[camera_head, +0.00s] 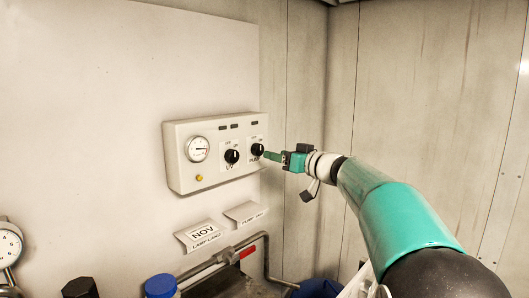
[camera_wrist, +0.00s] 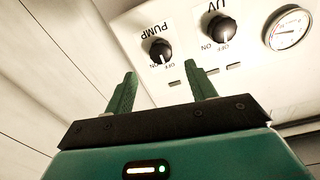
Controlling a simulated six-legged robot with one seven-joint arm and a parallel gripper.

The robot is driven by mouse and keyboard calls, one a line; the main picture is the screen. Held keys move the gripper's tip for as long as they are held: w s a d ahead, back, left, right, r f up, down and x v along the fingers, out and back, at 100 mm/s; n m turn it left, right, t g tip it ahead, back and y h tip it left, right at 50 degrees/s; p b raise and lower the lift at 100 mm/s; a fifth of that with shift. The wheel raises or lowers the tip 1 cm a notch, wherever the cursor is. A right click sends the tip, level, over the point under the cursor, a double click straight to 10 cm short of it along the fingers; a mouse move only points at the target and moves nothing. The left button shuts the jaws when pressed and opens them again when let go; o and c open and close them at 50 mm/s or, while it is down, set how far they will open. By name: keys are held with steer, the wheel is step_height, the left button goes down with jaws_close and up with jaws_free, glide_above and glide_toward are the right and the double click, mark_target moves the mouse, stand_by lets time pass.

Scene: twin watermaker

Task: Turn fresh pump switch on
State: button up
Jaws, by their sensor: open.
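The pump switch is a black rotary knob (camera_head: 257,149) with a white mark, at the right end of a cream control box (camera_head: 188,180). OFF and ON are printed beside it. In the wrist view the knob (camera_wrist: 160,51) appears upside down with PUMP lettering, and I cannot tell for sure which label its mark points to. My gripper (camera_head: 268,155) is just to the right of the knob in the head view. In the wrist view my gripper (camera_wrist: 160,70) has its two green fingers apart and empty, with the knob showing beyond the gap. Contact is not visible.
The UV knob (camera_head: 232,156) sits left of the pump knob, with a round gauge (camera_head: 198,149) farther left. Two label plates (camera_head: 202,235) are below the box. A pipe with a red handle (camera_head: 248,252) and a blue cap (camera_head: 160,286) are lower down.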

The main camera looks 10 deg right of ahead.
mark_target(260, 150)
steer(key=x, duration=0.7)
steer(key=shift+a, duration=0.1)
steer(key=shift+s, duration=0.1)
steer(key=shift+c, duration=0.3)
steer(key=c, duration=0.9)
